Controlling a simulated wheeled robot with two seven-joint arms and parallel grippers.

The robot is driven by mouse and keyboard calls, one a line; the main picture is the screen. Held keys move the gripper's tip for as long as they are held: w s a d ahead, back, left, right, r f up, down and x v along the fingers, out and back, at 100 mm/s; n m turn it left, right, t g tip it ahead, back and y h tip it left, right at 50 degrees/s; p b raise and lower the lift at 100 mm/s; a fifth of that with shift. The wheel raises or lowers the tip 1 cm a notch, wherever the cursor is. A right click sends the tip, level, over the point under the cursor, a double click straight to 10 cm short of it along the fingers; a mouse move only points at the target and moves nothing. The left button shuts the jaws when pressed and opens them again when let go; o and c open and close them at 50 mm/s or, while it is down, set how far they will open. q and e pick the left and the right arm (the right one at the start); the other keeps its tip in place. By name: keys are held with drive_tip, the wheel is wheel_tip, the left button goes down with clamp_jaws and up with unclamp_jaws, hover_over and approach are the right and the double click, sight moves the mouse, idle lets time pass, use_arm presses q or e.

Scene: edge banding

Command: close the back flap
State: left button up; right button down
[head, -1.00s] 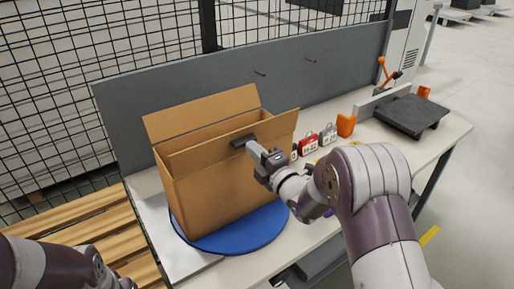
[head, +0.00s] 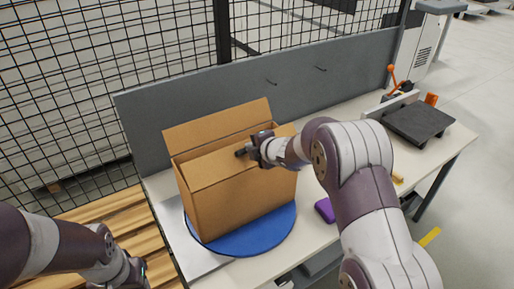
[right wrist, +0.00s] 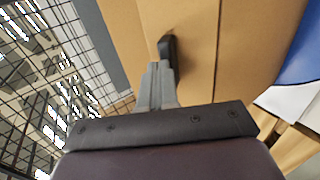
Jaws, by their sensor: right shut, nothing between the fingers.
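An open cardboard box (head: 243,203) stands on a blue round turntable (head: 262,236). Its back flap (head: 218,127) stands up along the far edge, tilted back. A front flap (head: 212,168) lies inward over the opening, leaving a narrow gap before the back flap. My right gripper (head: 241,152) is shut and empty, its dark fingertips at the top of the box, on or just above the front flap. In the right wrist view, the shut fingers (right wrist: 167,48) lie against or close over brown cardboard (right wrist: 200,45). My left arm shows at the lower left; its fingers are out of view.
A grey panel (head: 330,80) and a wire mesh fence (head: 60,90) stand behind the box. A purple item (head: 325,210) lies on the white table right of the turntable. A black plate (head: 420,122) sits at the far right.

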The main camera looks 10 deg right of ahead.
sight(245, 142)
drive_tip(key=shift+w+a+f, duration=0.15)
drive_tip(key=shift+w+a, duration=0.1)
drive_tip(key=shift+w, duration=0.35)
drive_tip(key=shift+w+a+f, duration=0.1)
drive_tip(key=shift+w+a, duration=0.1)
drive_tip(key=shift+w, duration=0.4)
drive_tip(key=shift+b+x, duration=0.6)
drive_tip(key=shift+x, duration=0.7)
drive_tip(key=shift+r, duration=0.15)
